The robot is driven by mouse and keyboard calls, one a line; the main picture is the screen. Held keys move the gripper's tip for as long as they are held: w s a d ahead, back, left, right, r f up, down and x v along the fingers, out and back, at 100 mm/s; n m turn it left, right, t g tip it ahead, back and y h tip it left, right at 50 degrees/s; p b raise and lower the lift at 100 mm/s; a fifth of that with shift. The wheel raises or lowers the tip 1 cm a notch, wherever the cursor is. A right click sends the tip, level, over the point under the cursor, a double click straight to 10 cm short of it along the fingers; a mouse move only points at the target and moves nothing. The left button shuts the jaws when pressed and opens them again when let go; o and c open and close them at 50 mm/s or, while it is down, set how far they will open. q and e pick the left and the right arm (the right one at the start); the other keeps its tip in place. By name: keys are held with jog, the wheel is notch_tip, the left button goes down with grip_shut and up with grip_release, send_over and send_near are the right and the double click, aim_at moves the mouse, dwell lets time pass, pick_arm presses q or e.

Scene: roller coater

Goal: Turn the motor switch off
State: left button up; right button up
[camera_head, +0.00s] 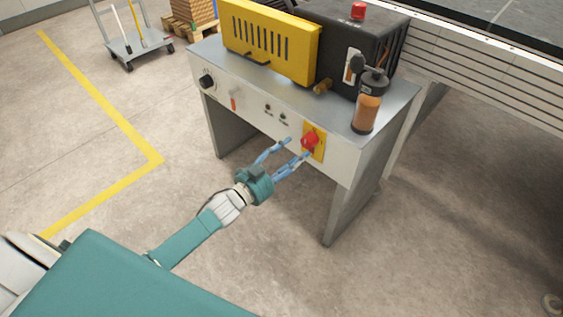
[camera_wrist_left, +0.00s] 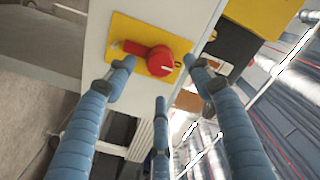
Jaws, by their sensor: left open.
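The motor switch is a red rotary knob (camera_head: 310,139) on a yellow plate (camera_head: 319,153) at the right end of the grey bench's front panel. In the left wrist view the red knob (camera_wrist_left: 160,61) and its yellow plate (camera_wrist_left: 126,27) show close up, with the knob's handle pointing left in the picture. My left gripper (camera_head: 298,147) is open in front of the panel, and its blue fingers also show in the left wrist view (camera_wrist_left: 160,65). The fingertips appear on either side of the knob; I cannot tell whether they touch it. My right gripper is not in view.
The bench (camera_head: 207,50) carries a yellow vented cover (camera_head: 268,40), a black housing (camera_head: 385,35) with a red button (camera_head: 358,11), and an orange-brown bottle (camera_head: 367,105). A black dial (camera_head: 206,81) sits on the panel's left. A cart (camera_head: 132,46) stands behind left. The floor before the bench is clear.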

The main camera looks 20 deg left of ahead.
pick_arm(q)
jog(key=shift+v, duration=2.8)
